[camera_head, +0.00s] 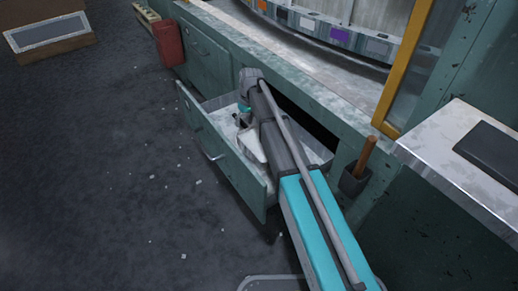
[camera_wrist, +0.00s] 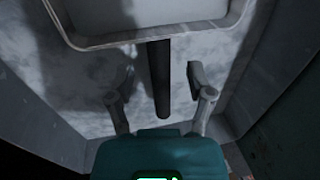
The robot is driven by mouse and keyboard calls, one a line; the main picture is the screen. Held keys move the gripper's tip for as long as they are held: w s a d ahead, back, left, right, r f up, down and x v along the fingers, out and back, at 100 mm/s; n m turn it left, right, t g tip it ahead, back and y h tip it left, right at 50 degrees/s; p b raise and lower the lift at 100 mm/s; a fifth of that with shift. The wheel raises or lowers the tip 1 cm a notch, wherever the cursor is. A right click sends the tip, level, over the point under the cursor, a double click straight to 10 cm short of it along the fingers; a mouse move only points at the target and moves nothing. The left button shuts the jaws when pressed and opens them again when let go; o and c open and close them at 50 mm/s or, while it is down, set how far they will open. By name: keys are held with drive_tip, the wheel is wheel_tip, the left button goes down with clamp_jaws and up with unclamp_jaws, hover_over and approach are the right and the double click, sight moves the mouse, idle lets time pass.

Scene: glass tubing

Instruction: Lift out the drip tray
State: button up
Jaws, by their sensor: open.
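The drip tray (camera_wrist: 150,18) is a pale, rounded-corner pan at the top of the wrist view, and its far part is cut off by the frame. A dark straight handle (camera_wrist: 161,60) runs from its near edge toward my gripper (camera_wrist: 160,82). My gripper is open, one finger on each side of the handle, with gaps visible on both sides. The tray is inside the open drawer (camera_head: 222,152). In the head view my gripper (camera_head: 243,118) is down in the drawer, partly hidden by my arm. A pale shape (camera_head: 252,147) shows beside it there, too small to identify surely.
The workbench top (camera_head: 322,78) overhangs the drawer's back. A wooden-handled tool (camera_head: 365,155) sits in a holder right of the drawer. The floor in front is open, with small scattered bits.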

drive_tip(key=shift+a+f+b, duration=0.1)
drive_tip(key=shift+f+b, duration=0.45)
drive_tip(key=shift+f, duration=0.3)
drive_tip(key=shift+c, duration=0.2)
drive_tip(key=shift+s, duration=0.1)
clamp_jaws()
